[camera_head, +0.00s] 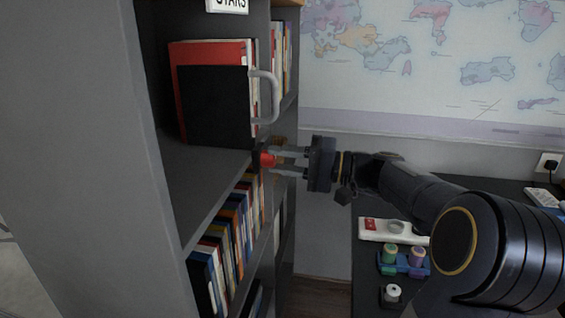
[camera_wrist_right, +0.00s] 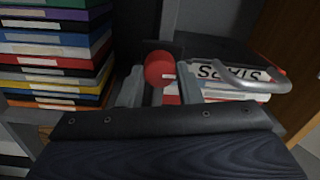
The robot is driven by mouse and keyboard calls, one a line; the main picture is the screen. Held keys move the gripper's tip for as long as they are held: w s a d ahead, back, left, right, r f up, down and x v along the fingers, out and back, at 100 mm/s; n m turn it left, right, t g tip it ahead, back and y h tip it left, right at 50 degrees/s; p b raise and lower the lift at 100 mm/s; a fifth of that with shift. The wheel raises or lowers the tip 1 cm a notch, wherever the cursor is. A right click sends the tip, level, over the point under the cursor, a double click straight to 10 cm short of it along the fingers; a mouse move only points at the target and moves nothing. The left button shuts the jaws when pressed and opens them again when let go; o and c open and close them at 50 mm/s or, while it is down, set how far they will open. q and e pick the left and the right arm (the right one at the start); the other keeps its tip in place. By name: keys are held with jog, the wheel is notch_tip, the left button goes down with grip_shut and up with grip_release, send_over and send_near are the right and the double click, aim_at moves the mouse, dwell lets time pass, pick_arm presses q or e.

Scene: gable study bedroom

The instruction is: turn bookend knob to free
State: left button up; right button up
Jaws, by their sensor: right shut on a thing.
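The bookend knob is red and round and sits at the front edge of the shelf, below the bookend, in the head view (camera_head: 267,159). It also shows in the right wrist view (camera_wrist_right: 159,68), with a small white mark on its face. My right gripper (camera_head: 272,158) comes in from the right and is shut on the knob, one finger on each side. The bookend (camera_head: 213,106) is a black plate with a grey curved handle (camera_head: 268,97), standing against a red-covered book (camera_head: 205,52). The handle also shows in the right wrist view (camera_wrist_right: 240,80). My left gripper is not in view.
A grey bookcase (camera_head: 95,130) stands at the left, with a row of books (camera_head: 232,232) on the shelf below. A dark desk (camera_head: 370,275) at the lower right holds a white tray (camera_head: 390,231) and spools (camera_head: 403,257). A map (camera_head: 430,60) covers the back wall.

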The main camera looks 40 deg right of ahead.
jog(key=o, duration=1)
jog(key=shift+c, duration=0.2)
jog(key=v, duration=0.7)
jog(key=shift+s+d, duration=0.25)
jog(key=shift+s, duration=0.1)
